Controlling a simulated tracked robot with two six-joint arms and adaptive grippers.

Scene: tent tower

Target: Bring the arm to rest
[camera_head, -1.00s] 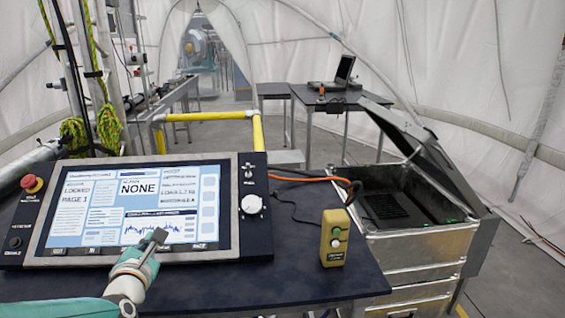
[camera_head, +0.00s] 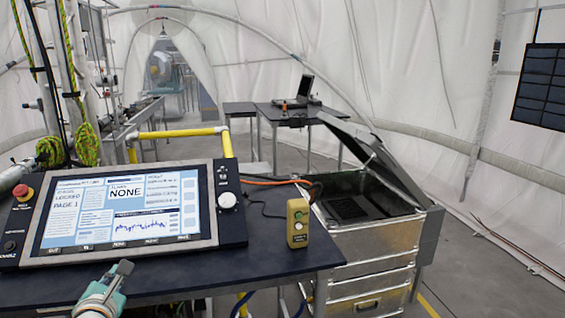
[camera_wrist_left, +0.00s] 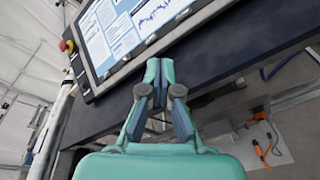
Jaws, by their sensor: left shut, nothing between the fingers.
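My left gripper (camera_head: 122,269) is at the bottom of the head view, in front of the console's lower edge. It is shut with nothing in it. In the left wrist view its fingertips (camera_wrist_left: 160,66) meet near the console's lower edge, and I cannot tell whether they touch it. The console (camera_head: 118,212) has a lit screen reading LOCKED, PAGE 1 and NONE. A white knob (camera_head: 227,200) is on its right side and a red button (camera_head: 22,191) on its left. My right gripper is in neither view.
The console stands on a dark table (camera_head: 270,256). A yellow button box (camera_head: 298,223) stands at its right, beside an open metal case (camera_head: 372,238). Yellow rails (camera_head: 180,134) stand behind. A laptop (camera_head: 305,90) is on a far table. Grey floor is clear at right.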

